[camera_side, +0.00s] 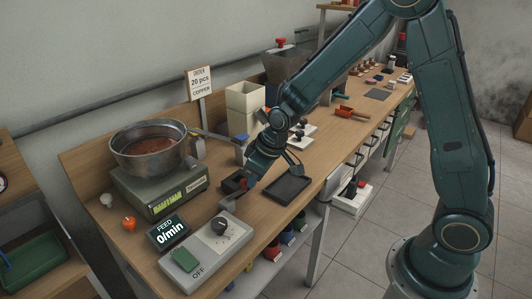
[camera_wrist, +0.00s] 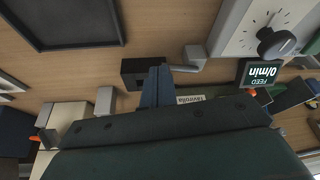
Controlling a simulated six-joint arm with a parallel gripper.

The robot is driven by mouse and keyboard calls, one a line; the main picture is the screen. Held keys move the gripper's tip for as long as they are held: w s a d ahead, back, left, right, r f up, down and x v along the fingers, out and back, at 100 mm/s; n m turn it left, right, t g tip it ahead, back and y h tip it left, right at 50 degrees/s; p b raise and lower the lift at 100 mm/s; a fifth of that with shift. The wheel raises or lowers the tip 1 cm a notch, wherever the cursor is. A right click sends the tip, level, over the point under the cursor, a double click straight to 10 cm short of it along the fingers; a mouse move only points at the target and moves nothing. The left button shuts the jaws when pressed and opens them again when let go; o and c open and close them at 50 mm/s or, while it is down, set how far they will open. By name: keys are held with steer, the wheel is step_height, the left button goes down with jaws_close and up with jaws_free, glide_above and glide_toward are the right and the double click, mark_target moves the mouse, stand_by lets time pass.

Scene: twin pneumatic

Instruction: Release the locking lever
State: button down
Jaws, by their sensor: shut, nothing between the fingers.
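A small black block (camera_wrist: 133,68) sits on the wooden bench, with a grey bar-shaped lever (camera_wrist: 187,68) reaching from its side to a grey upright end (camera_wrist: 196,53). The black block also shows in the side view (camera_side: 232,184), left of my gripper (camera_side: 250,181). In the wrist view my gripper (camera_wrist: 157,76) is shut and empty, its blue-grey fingers at the block's edge beside the lever. They hide part of the block and the lever's near end. I cannot tell whether they touch.
A control box with a black knob (camera_side: 219,226) marked OFF and a FEED display reading 0/min (camera_side: 167,232) stand at the front left. A scale (camera_side: 160,190) bears a metal bowl (camera_side: 148,150). An empty dark tray (camera_side: 287,189) lies right of my gripper.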

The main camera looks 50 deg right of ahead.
steer(key=shift+a, duration=0.3)
steer(key=shift+a, duration=0.6)
steer(key=shift+s, duration=0.15)
steer(key=shift+s+d, duration=0.25)
steer(key=shift+s, duration=0.55)
steer(key=shift+s+d, duration=0.2)
steer(key=shift+s, duration=0.8)
steer(key=a+v, duration=0.1)
steer(key=v, duration=0.9)
steer(key=shift+d, duration=0.45)
